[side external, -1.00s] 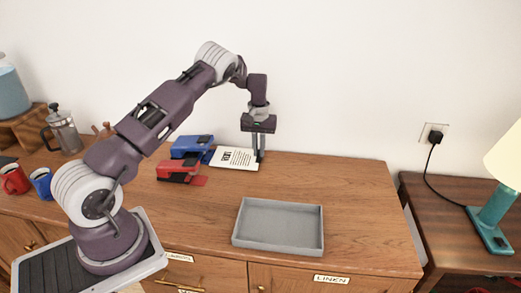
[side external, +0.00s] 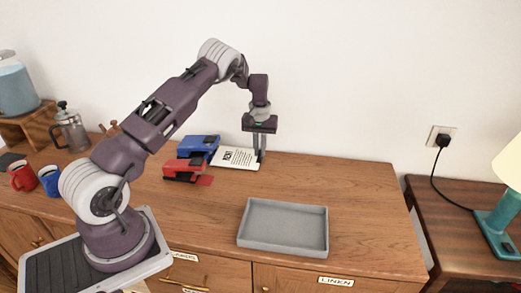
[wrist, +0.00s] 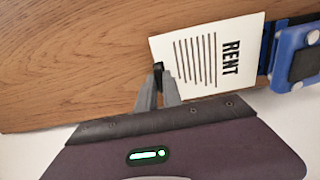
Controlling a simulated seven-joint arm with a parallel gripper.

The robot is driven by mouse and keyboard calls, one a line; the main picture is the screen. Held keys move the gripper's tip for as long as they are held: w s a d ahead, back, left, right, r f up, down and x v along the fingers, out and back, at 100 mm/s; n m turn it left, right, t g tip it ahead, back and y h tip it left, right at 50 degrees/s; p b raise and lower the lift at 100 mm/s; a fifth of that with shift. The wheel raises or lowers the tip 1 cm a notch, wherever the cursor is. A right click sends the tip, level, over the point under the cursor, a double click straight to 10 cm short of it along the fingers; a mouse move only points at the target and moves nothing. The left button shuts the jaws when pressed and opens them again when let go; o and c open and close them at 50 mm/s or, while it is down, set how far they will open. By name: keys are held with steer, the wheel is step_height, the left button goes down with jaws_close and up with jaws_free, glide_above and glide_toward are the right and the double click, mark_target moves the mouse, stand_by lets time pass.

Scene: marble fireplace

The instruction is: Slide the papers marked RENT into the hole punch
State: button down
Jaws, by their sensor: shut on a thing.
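The white papers marked RENT (side external: 236,157) lie on the wooden cabinet top near the wall. In the wrist view the papers (wrist: 190,50) show the RENT heading toward the blue hole punch (wrist: 296,55). Their heading edge is right at the punch's base; I cannot tell whether it is inside the slot. The blue punch (side external: 200,146) stands left of the papers in the side view. My gripper (side external: 260,156) points down and is shut on the papers' end away from the punch. Its fingertips (wrist: 159,72) show at that edge in the wrist view.
A red desk device (side external: 184,168) sits just in front of the blue punch. A grey tray (side external: 283,250) stands at the front. Red (side external: 22,177) and blue (side external: 49,181) mugs and a French press (side external: 70,132) are at the left. The cabinet top right of my gripper is clear.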

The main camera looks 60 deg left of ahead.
steer(key=shift+s+a, duration=0.1)
steer(key=shift+s+a, duration=0.25)
steer(key=shift+s+a, duration=0.2)
steer(key=shift+f, duration=0.2)
stand_by(0.7)
steer(key=c, duration=1.4)
jaws_free()
steer(key=shift+c, duration=0.2)
step_height(320, 180, up, 8)
